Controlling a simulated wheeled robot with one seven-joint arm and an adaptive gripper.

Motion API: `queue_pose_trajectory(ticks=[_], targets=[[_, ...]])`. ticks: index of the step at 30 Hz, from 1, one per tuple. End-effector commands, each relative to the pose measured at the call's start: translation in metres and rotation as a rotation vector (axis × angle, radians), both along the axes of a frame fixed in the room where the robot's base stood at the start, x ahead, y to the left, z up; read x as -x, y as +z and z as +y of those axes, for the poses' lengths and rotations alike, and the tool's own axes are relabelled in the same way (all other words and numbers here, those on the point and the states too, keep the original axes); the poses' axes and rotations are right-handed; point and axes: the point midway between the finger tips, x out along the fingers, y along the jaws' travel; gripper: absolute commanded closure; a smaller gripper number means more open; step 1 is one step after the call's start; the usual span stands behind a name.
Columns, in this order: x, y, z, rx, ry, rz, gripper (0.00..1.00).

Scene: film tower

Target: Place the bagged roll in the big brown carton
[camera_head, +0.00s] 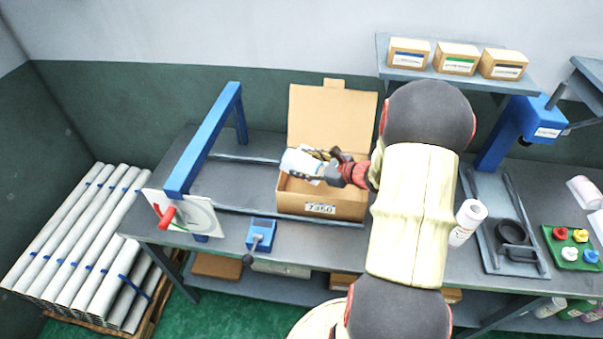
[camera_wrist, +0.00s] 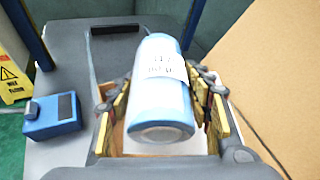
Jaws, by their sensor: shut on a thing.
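The bagged roll (camera_wrist: 160,95) is a pale blue-white cylinder with a printed white label. It lies between the yellow-padded fingers of my gripper (camera_wrist: 165,110), which is shut on it. In the head view the roll (camera_head: 299,163) is held over the left part of the big brown carton (camera_head: 335,203), near its opening. My gripper (camera_head: 325,165) reaches in from the right. The carton is open, with its lid flap (camera_head: 330,118) standing up at the back and a label reading 7350 on its front. Most of the carton's inside is hidden by my gripper and the roll.
A blue frame (camera_head: 205,135) stands left of the carton on the grey bench (camera_head: 225,185). A small blue device (camera_head: 261,234) sits at the front edge. A white bottle (camera_head: 467,222) stands right of my arm. Several small boxes (camera_head: 457,58) line the shelf above.

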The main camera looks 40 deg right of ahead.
Motion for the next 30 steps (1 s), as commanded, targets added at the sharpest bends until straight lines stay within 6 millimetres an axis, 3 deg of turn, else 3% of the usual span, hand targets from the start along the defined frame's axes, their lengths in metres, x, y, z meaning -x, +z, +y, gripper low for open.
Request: queue_pose_trajectory(ticks=[9, 21, 22, 30], targets=[[-0.007, -0.037, 0.002, -0.001, -0.001, 0.0, 0.91], [-0.007, -0.042, 0.002, 0.001, 0.0, -0.001, 0.91], [-0.007, -0.042, 0.002, 0.0, 0.0, 0.0, 0.49], [-0.007, -0.041, 0.002, 0.0, 0.0, 0.0, 0.33]])
